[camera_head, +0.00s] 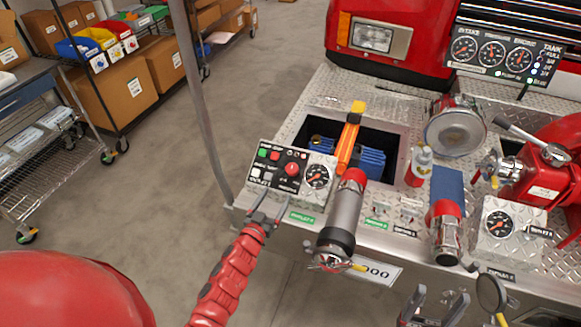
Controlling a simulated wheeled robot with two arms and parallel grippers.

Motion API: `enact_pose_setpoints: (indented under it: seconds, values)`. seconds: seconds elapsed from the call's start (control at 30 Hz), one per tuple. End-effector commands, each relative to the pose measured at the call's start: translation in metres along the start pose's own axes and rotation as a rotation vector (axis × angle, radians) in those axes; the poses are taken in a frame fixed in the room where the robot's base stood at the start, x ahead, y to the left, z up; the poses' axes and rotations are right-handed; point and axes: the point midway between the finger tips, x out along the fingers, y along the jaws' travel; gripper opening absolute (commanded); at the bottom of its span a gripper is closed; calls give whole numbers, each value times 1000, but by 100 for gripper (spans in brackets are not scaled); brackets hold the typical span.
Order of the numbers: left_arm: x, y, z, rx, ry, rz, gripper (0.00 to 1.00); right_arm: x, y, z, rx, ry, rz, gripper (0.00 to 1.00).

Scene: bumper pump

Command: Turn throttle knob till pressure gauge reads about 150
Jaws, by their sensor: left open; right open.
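A black control panel (270,182) stands at the left of the truck's bumper deck. A round red knob (291,169) sits on its right part. A round dial gauge (317,177) stands just right of the panel; its reading is too small to tell. My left gripper (271,200) is open and empty, in front of the panel's lower edge and below the red knob, apart from the knob. My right gripper (440,293) is open and empty at the bottom of the picture, in front of the bumper.
A silver nozzle with a red end (345,211) sticks out right of my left gripper. A second gauge (498,223) is at the right, and a gauge board (500,54) is above. A storage rack (122,88) and a wire cart (48,141) stand left. Open floor lies between.

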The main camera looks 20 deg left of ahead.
Motion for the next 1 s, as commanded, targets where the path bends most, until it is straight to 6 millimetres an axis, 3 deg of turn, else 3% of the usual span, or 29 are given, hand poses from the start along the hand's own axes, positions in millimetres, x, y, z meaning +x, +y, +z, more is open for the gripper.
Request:
enact_pose_setpoints:
  seconds: [0.2,0.6,0.8,1.0]
  values:
    - [42,0,-4,-2,3,-2,84,11,0,-2,0,0,0,70]
    - [107,0,-3,-2,4,1,84,15,1,-2,0,0,0,70]
    - [126,0,0,-2,0,-2,84,12,0,-2,0,0,0,70]
    - [133,1,-1,1,1,2,84,11,0,-2,0,0,0,70]
